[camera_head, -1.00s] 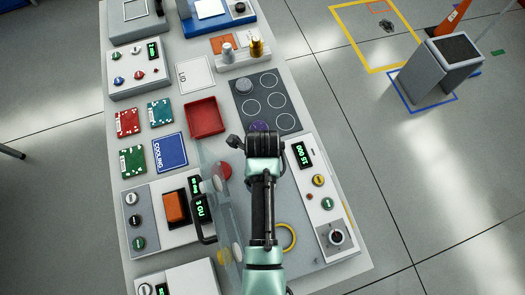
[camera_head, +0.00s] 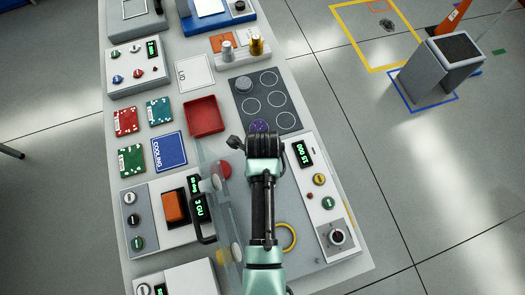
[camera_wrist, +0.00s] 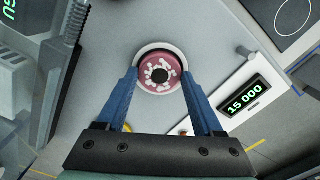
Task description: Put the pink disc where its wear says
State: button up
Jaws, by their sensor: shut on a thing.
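In the head view, my gripper (camera_head: 262,142) and arm cover the disc. A display (camera_wrist: 246,95) beside it reads 15 000.
A dark mat with rings (camera_head: 284,117) lies just beyond my gripper, with a purple round thing (camera_head: 259,126) at its near edge. A red tray (camera_head: 190,118), a blue COOLING card (camera_head: 169,152) and several chip-patterned cards lie farther left.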

jog(key=shift+r+p, duration=2.55)
